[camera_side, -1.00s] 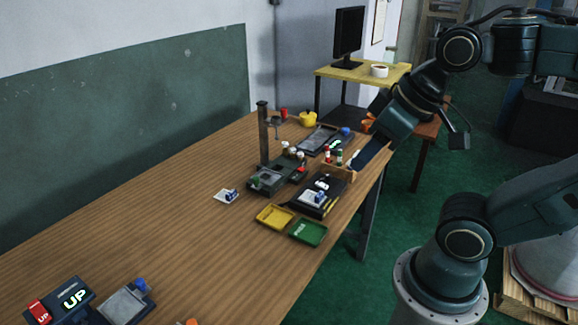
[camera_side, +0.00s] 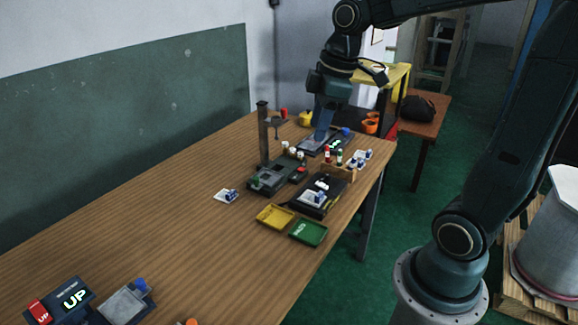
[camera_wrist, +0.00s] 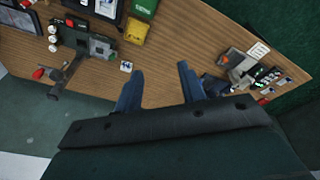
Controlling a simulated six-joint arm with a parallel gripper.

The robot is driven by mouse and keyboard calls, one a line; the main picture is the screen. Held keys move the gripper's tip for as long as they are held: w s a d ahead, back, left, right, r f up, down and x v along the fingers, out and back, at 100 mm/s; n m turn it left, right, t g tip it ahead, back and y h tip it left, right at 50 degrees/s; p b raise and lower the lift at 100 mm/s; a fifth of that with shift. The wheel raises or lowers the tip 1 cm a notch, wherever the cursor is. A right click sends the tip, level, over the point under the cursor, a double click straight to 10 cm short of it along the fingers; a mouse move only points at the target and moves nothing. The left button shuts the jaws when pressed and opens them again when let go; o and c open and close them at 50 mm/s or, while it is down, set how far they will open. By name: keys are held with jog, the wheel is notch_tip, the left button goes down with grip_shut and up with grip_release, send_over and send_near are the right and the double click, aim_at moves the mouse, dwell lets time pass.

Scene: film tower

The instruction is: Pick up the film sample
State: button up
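My gripper (camera_side: 322,134) hangs fingers-down near the dark flat device at the far end of the table in the side view. In the wrist view its two fingers (camera_wrist: 161,68) stand apart with only table between them. Several small white pieces with blue parts could be film samples. One (camera_side: 313,197) is on the black tray, and others (camera_side: 360,158) are by the wooden rack. The wrist view shows a small white-and-blue piece (camera_wrist: 126,66) beside the left finger.
A column stand (camera_side: 264,135) rises mid-table. A yellow tray (camera_side: 275,216) and a green tray (camera_side: 308,232) lie at the near edge. A wooden rack (camera_side: 337,172) holds small bottles. An UP display (camera_side: 74,298) is at the front left.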

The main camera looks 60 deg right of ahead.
jog(key=w+d+f+n+y, duration=0.1)
jog(key=w+d+f+n, duration=0.1)
jog(key=d+f, duration=0.4)
jog(key=w+d+f+n+g+y, duration=0.1)
jog(key=w+d+f+n, duration=0.1)
jog(key=d+f+n, duration=0.3)
jog(key=w+d+f+n+g+y, duration=0.1)
jog(key=w+d+f+n, duration=0.1)
jog(key=d+f, duration=0.5)
jog(key=d+n, duration=0.1)
jog(key=d, duration=0.3)
jog(key=shift+w+f+n+y, duration=0.15)
jog(key=shift+w+n+y, duration=0.15)
jog(key=shift+y, duration=0.1)
send_over(320, 194)
jog(key=d, duration=0.3)
jog(key=shift+w+a+f, duration=0.1)
jog(key=shift+a+f, duration=0.05)
jog(key=shift+f, duration=1.85)
jog(key=shift+w+a+f, duration=0.1)
jog(key=shift+f, duration=1.9)
jog(key=shift+f, duration=0.1)
jog(key=shift+s+x, duration=0.1)
jog(key=shift+x, duration=1.15)
jog(key=shift+s+x, duration=0.15)
jog(key=shift+x, duration=1.1)
grip_shut()
